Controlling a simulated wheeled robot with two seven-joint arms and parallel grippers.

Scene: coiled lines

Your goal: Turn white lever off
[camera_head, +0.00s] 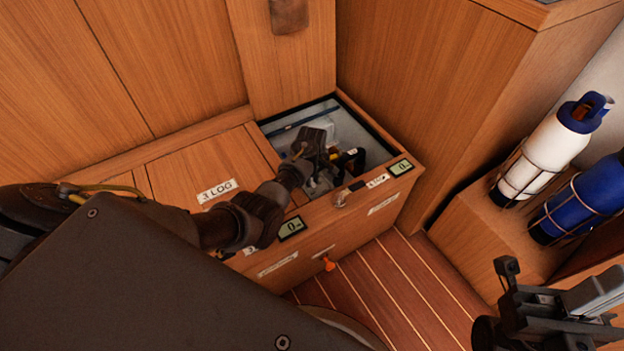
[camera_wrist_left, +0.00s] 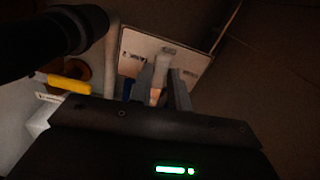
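My left gripper (camera_head: 330,168) reaches down into the open compartment (camera_head: 372,136) of the wooden bench in the head view. In the left wrist view, a pale upright piece (camera_wrist_left: 160,72), which looks like the white lever, stands in front of a light panel (camera_wrist_left: 190,56) at the grey fingers of the left gripper (camera_wrist_left: 162,90). I cannot tell whether the fingers touch it or are closed on it. In the head view the lever cannot be made out behind the gripper. My right gripper (camera_head: 560,310) is at the lower right, away from the bench; its finger opening is unclear.
A yellow handle (camera_wrist_left: 69,83) and a dark round part are left of the fingers in the wrist view. The compartment's wooden rim surrounds my left wrist. A white bottle (camera_head: 545,150) and a blue bottle (camera_head: 588,200) stand strapped at right. The striped floor (camera_head: 400,285) is clear.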

